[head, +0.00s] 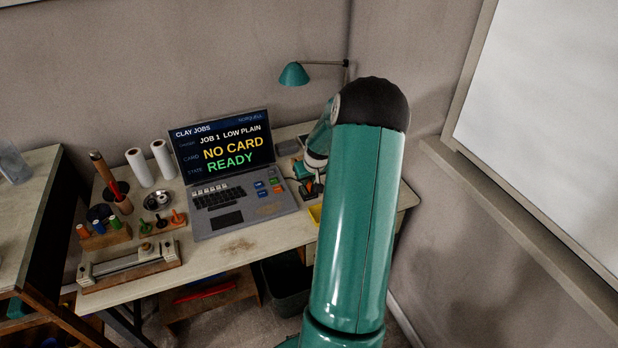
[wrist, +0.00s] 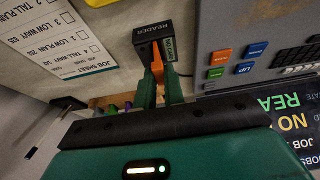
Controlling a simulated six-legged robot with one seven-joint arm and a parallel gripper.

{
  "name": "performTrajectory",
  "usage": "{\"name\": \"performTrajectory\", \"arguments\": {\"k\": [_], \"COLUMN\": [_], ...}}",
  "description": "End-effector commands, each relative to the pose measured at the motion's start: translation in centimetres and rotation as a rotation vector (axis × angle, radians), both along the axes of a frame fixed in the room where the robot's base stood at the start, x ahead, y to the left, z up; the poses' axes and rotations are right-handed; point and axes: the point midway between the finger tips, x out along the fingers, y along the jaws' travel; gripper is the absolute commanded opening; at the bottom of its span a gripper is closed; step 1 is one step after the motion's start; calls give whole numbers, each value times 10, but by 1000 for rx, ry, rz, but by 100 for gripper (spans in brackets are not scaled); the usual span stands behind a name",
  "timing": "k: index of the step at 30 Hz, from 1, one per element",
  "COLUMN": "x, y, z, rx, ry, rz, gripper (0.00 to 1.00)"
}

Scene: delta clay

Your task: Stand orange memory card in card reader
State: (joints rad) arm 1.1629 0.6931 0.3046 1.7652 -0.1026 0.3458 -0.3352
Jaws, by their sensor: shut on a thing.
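The orange memory card (wrist: 157,69) is upright between the fingers of my gripper (wrist: 159,82), which is shut on it in the wrist view. The black card reader (wrist: 152,32), marked READER, lies just past the fingertips. The card's far end meets or overlaps the reader in the picture; I cannot tell whether it is in the slot. A small green label with print (wrist: 169,48) shows beside the card. The laptop screen (head: 222,146) reads NO CARD and READY.
A printed job sheet (wrist: 62,38) lies beside the reader. The laptop's coloured keys (wrist: 238,60) are close on the other side.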

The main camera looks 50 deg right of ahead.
Motion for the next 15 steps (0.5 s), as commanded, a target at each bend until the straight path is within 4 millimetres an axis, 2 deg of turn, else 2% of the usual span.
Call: {"name": "performTrajectory", "arguments": {"k": [15], "x": [0], "y": [0], "z": [-14], "rx": [1], "ry": [1], "rz": [0], "gripper": [0]}}
